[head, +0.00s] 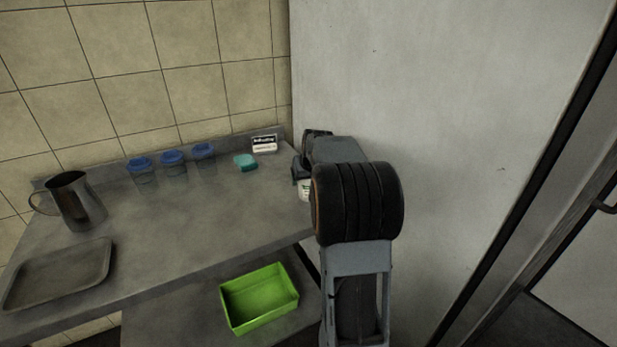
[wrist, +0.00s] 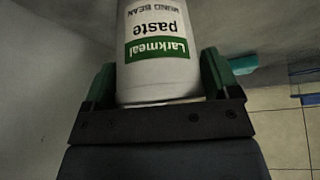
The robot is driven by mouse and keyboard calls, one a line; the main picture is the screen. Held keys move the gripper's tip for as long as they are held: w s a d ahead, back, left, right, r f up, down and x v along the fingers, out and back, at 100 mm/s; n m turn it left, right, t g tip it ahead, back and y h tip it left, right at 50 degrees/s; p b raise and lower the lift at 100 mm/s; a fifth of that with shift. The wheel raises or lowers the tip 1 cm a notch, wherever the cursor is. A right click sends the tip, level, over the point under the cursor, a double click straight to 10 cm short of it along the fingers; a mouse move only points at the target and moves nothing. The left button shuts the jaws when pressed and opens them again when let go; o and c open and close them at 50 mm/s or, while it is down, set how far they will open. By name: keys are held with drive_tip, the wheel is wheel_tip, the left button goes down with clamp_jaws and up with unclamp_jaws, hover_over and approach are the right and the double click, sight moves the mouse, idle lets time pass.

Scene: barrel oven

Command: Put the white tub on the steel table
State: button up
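The white tub (wrist: 160,55) has a green and white label reading "Larkmeal paste, mung bean". In the wrist view it sits between the two green fingers of my gripper (wrist: 160,80), which press close on both its sides. In the head view only a small part of the tub (head: 304,191) shows, at the right end of the steel table (head: 190,225). My arm hides the rest of it and most of my gripper. I cannot tell whether the tub's base touches the table top.
A teal sponge-like block (head: 245,161) and a small sign (head: 264,144) are near the tub. Blue-lidded containers (head: 173,163) stand at the back. A steel jug (head: 78,203) and grey tray (head: 60,273) are left. A green bin (head: 259,297) sits below. The table's middle is clear.

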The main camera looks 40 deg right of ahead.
drive_tip(key=o, duration=0.3)
drive_tip(key=shift+r, duration=0.35)
drive_tip(key=p+v, duration=0.1)
drive_tip(key=v, duration=1.1)
drive_tip(key=s+a+f+n+g, duration=0.1)
drive_tip(key=s+a+f, duration=0.3)
drive_tip(key=a, duration=0.4)
drive_tip(key=s+a+f+n+y, duration=0.1)
drive_tip(key=s+a+f, duration=0.3)
drive_tip(key=s+a, duration=0.3)
drive_tip(key=s+a+f+n+g+y, duration=0.1)
drive_tip(key=s+a+f+n, duration=0.1)
drive_tip(key=s+a+f, duration=0.3)
drive_tip(key=s+a, duration=0.1)
drive_tip(key=a, duration=0.3)
drive_tip(key=shift+g, duration=0.3)
